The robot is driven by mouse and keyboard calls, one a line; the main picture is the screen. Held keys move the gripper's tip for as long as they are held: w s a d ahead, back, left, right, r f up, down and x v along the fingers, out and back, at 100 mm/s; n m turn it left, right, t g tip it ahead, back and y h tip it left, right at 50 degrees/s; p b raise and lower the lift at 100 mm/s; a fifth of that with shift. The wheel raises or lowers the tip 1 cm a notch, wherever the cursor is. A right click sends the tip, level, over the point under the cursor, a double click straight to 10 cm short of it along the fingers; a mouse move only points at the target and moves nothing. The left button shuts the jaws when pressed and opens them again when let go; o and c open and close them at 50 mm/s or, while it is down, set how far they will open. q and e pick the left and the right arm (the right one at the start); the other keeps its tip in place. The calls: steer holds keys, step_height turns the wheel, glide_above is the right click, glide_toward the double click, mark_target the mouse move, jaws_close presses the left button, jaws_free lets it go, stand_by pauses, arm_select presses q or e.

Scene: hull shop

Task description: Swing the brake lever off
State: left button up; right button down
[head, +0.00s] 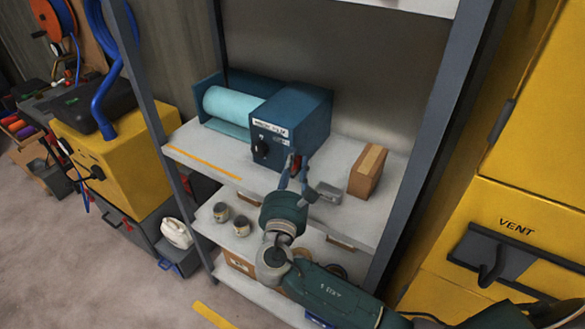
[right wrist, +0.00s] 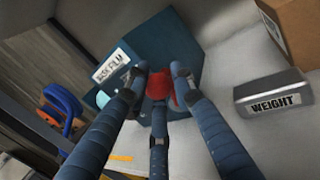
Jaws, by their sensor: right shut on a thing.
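The blue film dispenser box (head: 295,110), labelled MASK FILM, stands on the upper shelf with a roll of pale teal film (head: 232,104) on its left. The red brake lever (head: 297,166) is low on the box's front, mostly covered by my fingers. My right gripper (head: 293,176) is shut on it. In the right wrist view the fingers of the right gripper (right wrist: 159,82) close around the red lever (right wrist: 165,93), against the blue box (right wrist: 170,45). The lever's exact angle is hidden. My left gripper is not in view.
A grey block marked WEIGHT (right wrist: 272,95) sits on the shelf right of my gripper, also in the head view (head: 326,191). A brown cardboard box (head: 367,171) stands farther right. Grey shelf posts (head: 440,130) frame the sides. Cans (head: 241,226) stand on the shelf below.

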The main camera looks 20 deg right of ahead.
steer(key=m+b, duration=0.1)
steer(key=b, duration=0.1)
steer(key=s+f+m+h+b, duration=0.1)
steer(key=b, duration=0.1)
steer(key=f+m+b, duration=0.1)
steer(key=m+b, duration=0.1)
steer(key=shift+s+d+t, duration=0.15)
steer(key=shift+d+t, duration=0.15)
steer(key=shift+t, duration=0.1)
steer(key=shift+s+m+h+b, duration=0.1)
steer(key=shift+m+h+b, duration=0.35)
steer(key=shift+b, duration=0.35)
